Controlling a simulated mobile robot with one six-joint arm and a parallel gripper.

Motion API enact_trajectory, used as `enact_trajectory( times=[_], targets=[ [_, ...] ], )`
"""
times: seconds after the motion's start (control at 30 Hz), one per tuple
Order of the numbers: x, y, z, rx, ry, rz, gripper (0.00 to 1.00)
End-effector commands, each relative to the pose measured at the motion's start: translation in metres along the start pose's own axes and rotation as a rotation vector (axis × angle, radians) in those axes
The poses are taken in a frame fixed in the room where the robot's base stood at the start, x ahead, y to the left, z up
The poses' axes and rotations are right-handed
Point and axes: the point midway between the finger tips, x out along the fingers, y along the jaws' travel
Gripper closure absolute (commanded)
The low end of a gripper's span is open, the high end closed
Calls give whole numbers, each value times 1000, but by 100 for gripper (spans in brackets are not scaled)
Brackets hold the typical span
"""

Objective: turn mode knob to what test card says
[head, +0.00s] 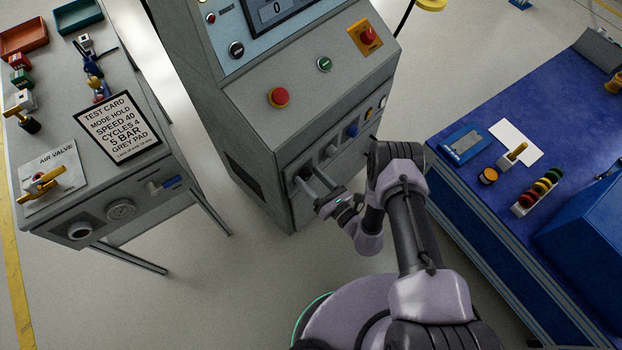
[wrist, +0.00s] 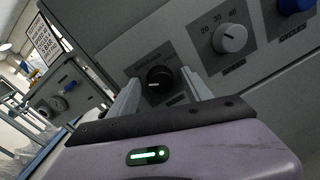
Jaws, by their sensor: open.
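The test card (head: 117,128) lies on the grey side table at the left and reads MODE HOLD, SPEED 40, CYCLES 4, 5 BAR, GREY PAD. The mode knob (wrist: 159,77) is black and round, on the lower front panel of the grey console. My gripper (wrist: 160,88) is open, with one finger on each side of the knob in the wrist view; I cannot tell whether they touch it. In the head view my gripper (head: 308,183) is at the left end of the knob row and hides the mode knob. The knob's labels are too small to read.
A grey speed knob (wrist: 230,38) and a blue cycles knob (wrist: 293,4) sit to the right of the mode knob. A red button (head: 279,97) is on the console above. The blue workbench (head: 462,199) stands at the right. Floor between console and side table is clear.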

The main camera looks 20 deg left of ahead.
Motion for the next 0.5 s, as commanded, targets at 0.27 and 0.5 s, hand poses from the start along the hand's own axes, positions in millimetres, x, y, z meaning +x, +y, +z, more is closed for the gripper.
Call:
enact_trajectory(
  times=[0.27,0.5],
  targets=[
    [0,0,0,0,0,0,87],
    [-1,0,0,7,1,0,100]
  ],
)
